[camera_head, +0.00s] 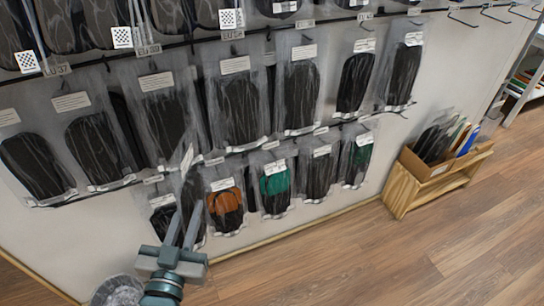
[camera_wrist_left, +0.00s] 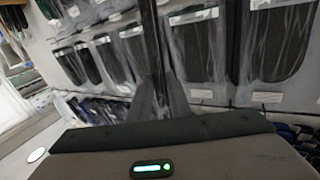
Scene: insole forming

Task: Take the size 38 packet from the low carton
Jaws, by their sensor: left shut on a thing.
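The low carton (camera_head: 440,170) sits on a wooden stand at the right in the head view. Several dark packets (camera_head: 432,142) stand in it, with pale and blue pieces beside them; their size labels are too small to read. My left gripper (camera_head: 187,212) is in front of the packet wall, well left of the carton. It is shut on a dark packet (camera_head: 190,178) with a pale label, seen nearly edge-on. In the left wrist view the held packet (camera_wrist_left: 153,45) is a thin dark strip rising from the fingers (camera_wrist_left: 160,95). I cannot read its size.
Rows of clear packets with dark insoles (camera_head: 240,105) hang from hooks on the pale wall, close behind my left gripper. Orange (camera_head: 225,203) and green (camera_head: 275,184) ones hang low. Empty hooks (camera_head: 495,14) are at top right. The wooden floor (camera_head: 400,260) is clear at lower right.

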